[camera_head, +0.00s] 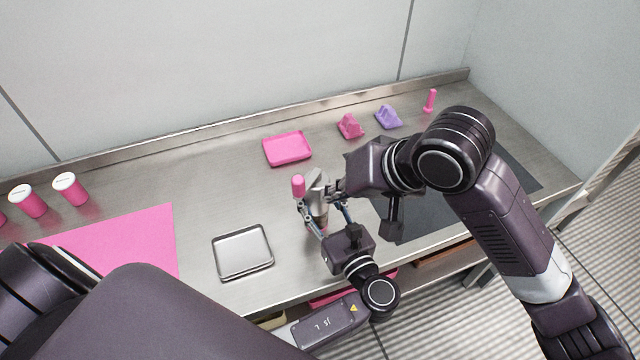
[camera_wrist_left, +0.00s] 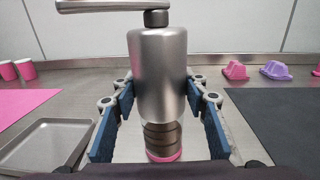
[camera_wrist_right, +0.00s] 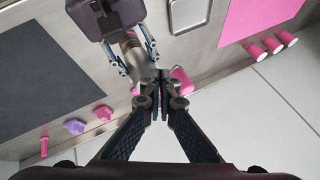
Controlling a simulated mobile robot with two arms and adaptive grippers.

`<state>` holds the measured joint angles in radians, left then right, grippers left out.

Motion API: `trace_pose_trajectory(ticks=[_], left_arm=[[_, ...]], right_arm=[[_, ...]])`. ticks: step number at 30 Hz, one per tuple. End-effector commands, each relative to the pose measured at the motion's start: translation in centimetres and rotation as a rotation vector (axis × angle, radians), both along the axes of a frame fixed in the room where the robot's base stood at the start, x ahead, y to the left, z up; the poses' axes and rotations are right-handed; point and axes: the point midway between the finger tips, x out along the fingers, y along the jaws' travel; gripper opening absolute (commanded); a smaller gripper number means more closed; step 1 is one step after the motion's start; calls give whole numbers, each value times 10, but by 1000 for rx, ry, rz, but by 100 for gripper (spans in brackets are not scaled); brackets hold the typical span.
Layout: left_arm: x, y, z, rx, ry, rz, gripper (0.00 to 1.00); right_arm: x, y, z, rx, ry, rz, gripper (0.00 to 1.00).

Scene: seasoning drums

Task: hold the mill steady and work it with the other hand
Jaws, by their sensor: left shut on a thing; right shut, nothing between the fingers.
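The mill (camera_wrist_left: 160,75) is a silver cylinder with dark bands and a pink ring low down. It stands upright in the left wrist view, and its crank arm (camera_wrist_left: 100,5) points left from the top hub. My left gripper (camera_wrist_left: 160,88) is shut around the mill body, one finger on each side. In the head view the mill (camera_head: 317,188) is partly hidden by my grippers, and a pink knob (camera_head: 298,184) shows at its left. My right gripper (camera_head: 333,189) is shut and empty close beside the mill's top; whether it touches the crank is unclear.
A steel tray (camera_head: 243,275) and a pink mat (camera_head: 130,245) lie left. A pink tray (camera_head: 287,162), pink (camera_head: 350,126) and purple (camera_head: 387,117) pieces, and a small pink item (camera_head: 430,100) are behind. Pink canisters (camera_head: 71,190) stand far left. A dark mat (camera_head: 415,220) lies right.

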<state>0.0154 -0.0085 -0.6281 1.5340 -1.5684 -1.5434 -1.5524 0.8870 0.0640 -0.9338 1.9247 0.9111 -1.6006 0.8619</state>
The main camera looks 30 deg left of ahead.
Motion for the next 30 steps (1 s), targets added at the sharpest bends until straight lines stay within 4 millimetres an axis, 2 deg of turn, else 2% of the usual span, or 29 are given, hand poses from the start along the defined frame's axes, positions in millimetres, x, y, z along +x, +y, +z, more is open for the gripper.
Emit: trace_pose_trajectory(ticks=[1,3,9,15,30], left_arm=[[0,0,-1,0,2,1,4],[0,1,-1,0,2,1,4],[0,0,-1,0,1,0,4],[0,1,-1,0,1,1,4],[0,0,-1,0,1,1,4]], right_arm=[[-2,-13,-1,-2,-1,-2,0],[-10,-16,18,3,-6,2,0],[-31,-33,53,2,-5,2,0],[-43,-44,75,1,-3,1,0],[-47,-47,80,-1,0,0,0]])
